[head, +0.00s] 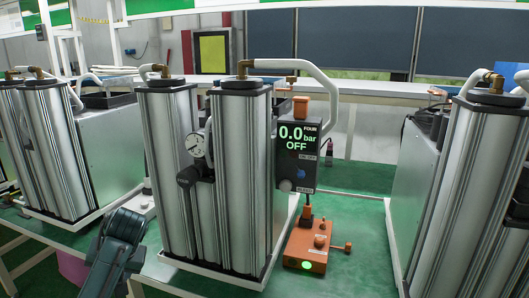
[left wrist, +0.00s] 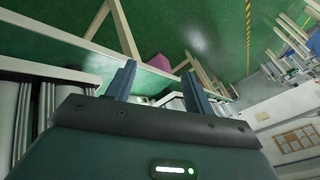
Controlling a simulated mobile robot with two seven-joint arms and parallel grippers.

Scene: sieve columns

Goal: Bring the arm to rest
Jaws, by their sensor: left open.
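My left arm (head: 115,250) rises from the bottom left of the head view, in front of the table's front edge and left of the middle sieve column unit (head: 240,180). It is apart from that unit, with clear space between. In the left wrist view my left gripper (left wrist: 158,88) shows two dark fingers spread wide with nothing between them. Its fingertips are hard to make out in the head view. My right gripper is in neither view.
The middle unit's display (head: 298,150) reads 0.0 bar and OFF. An orange device (head: 308,250) with a lit green button stands right of it. More column units stand at left (head: 50,150) and right (head: 470,190). A purple bin (left wrist: 158,62) sits on the green floor (left wrist: 200,35).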

